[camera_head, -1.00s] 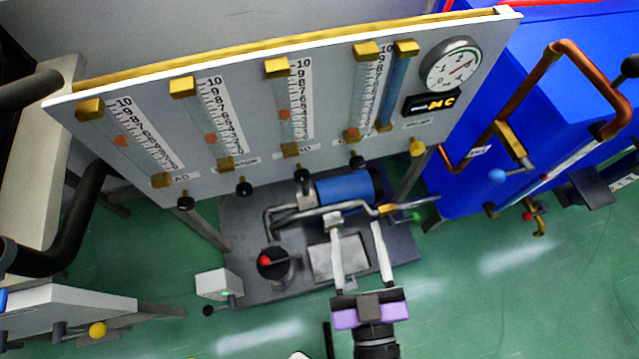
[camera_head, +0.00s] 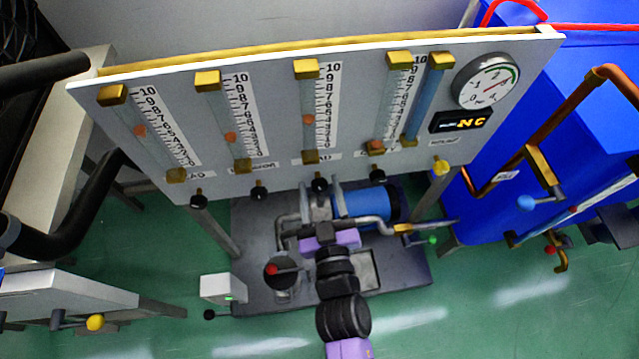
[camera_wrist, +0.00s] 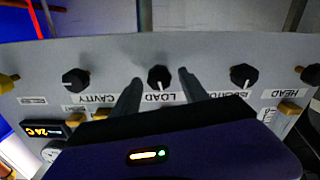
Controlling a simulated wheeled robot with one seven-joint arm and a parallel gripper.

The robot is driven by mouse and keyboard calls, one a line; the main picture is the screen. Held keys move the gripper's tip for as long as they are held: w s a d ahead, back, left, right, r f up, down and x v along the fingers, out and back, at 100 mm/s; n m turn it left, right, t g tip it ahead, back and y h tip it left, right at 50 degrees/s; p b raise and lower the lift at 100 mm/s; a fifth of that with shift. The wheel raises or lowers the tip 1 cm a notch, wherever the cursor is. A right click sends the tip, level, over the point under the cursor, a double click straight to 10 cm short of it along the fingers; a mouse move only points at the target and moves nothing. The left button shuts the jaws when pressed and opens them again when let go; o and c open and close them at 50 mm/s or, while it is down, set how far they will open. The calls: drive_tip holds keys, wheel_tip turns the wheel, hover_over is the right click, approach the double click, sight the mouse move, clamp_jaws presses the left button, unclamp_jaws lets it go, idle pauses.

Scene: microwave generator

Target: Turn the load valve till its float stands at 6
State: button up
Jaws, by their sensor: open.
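The load valve is a black knob (camera_head: 319,182) under the third gauge from the left. In the wrist view the knob (camera_wrist: 160,78) sits above an upside-down LOAD label (camera_wrist: 160,98). My gripper (camera_head: 321,196) is open, its fingers pointing at the panel. In the wrist view the fingertips (camera_wrist: 160,84) stand on either side of the load knob, with gaps showing; I cannot tell how far they reach along it. The load gauge's orange float (camera_head: 308,119) stands a little below mid-scale, roughly near 4; the digits there are too small to be exact.
Neighbouring black knobs (camera_wrist: 76,79) (camera_wrist: 244,76) stand clear of the fingers. Other gauges flank the load tube on the grey panel (camera_head: 270,110). A blue cylinder (camera_head: 362,203) with grey pipes lies below the knobs. A blue cabinet (camera_head: 575,120) with copper pipe stands right.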

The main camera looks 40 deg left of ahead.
drive_tip(key=shift+w+a, duration=0.3)
drive_tip(key=shift+a, duration=0.1)
drive_tip(key=shift+c, duration=0.2)
clamp_jaws()
drive_tip(key=shift+n+p, duration=0.4)
drive_tip(key=shift+n, duration=0.7)
drive_tip(key=shift+o, duration=0.2)
unclamp_jaws()
drive_tip(key=shift+s, duration=0.1)
